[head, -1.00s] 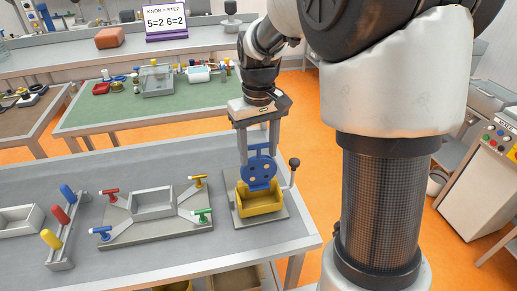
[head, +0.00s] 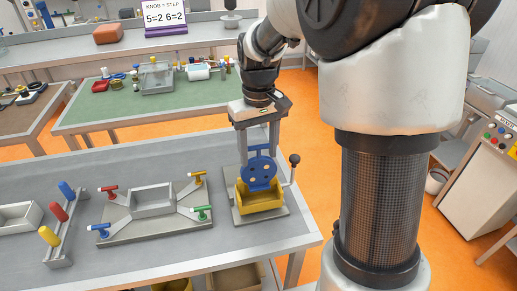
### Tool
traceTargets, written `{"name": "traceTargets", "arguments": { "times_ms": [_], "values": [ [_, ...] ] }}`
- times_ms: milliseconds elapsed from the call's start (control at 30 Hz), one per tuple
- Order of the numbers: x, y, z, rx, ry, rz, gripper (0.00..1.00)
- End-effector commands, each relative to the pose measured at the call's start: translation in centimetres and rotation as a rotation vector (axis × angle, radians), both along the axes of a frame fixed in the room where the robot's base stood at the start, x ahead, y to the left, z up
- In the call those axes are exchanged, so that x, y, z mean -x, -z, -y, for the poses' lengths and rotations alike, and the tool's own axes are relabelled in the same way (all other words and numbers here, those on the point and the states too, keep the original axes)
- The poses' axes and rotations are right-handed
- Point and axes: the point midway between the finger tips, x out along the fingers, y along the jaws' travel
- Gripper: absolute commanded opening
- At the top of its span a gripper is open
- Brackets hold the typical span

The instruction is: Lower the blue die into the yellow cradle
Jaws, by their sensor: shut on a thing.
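The blue die (head: 258,173) is a round disc with several holes, held upright by my gripper (head: 258,150). My gripper points down and is shut on the die's top part. The yellow cradle (head: 260,203) is an open box on a grey base plate at the table's right end. The die is directly over the cradle, and its lower edge appears to reach the opening at the back. The cradle's front wall is in plain view. Whether the die touches the cradle's inside cannot be told.
A lever with a black knob (head: 294,160) stands close at the cradle's right. A grey fixture (head: 153,200) with red, yellow, blue and green handles lies to the left. A rack with blue, red and yellow pegs (head: 59,222) stands farther left. The table's right edge is near.

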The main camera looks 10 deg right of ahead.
Motion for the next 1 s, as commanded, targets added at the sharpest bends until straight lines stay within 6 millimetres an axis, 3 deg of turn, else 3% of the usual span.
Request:
{"name": "traceTargets", "arguments": {
  "times_ms": [1000],
  "values": [
    [-0.1,4.9,0.0,-0.001,-0.003,0.003,0.00]
  ]
}}
